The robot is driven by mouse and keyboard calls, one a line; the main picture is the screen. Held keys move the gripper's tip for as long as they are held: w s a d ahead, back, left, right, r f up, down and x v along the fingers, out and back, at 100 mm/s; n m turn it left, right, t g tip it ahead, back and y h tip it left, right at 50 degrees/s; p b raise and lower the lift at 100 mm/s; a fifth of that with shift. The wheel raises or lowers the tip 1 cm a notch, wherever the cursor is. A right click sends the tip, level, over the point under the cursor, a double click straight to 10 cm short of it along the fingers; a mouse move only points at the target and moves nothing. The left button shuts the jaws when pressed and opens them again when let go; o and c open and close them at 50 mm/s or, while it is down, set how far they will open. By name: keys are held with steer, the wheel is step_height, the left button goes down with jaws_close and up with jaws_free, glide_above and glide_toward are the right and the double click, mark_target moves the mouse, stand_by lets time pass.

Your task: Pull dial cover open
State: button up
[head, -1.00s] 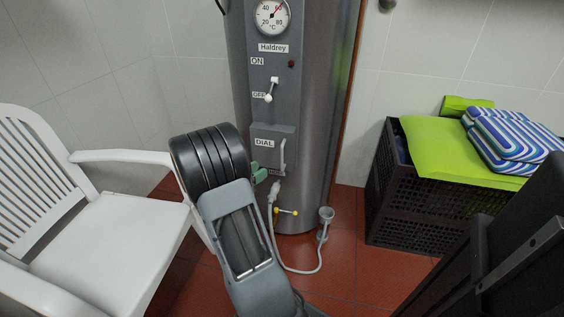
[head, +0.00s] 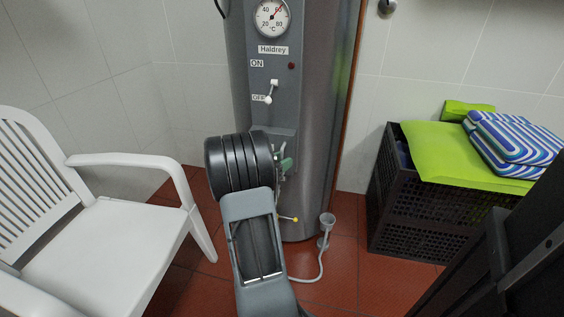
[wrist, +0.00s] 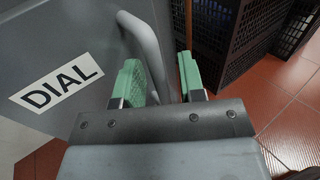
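The dial cover is a grey panel with a white "DIAL" label; it fills the left of the wrist view (wrist: 75,35). Its curved grey handle (wrist: 143,40) runs down between my two green fingertips. My gripper (wrist: 163,82) is open, one finger on each side of the handle, with a gap visible on the right side. Whether the left finger touches the handle I cannot tell. In the head view my black wrist hides most of the cover, and a green fingertip shows beside the handle (head: 282,160). The cover looks closed against the grey boiler (head: 315,90).
A white chair (head: 110,230) stands close on the left. Black crates (head: 410,210) with a green cushion (head: 440,150) and striped cushions stand on the right. A hose and drain funnel (head: 327,221) are low by the boiler. Red floor tiles lie clear between boiler and crates.

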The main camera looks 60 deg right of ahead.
jaws_close()
stand_by(0.5)
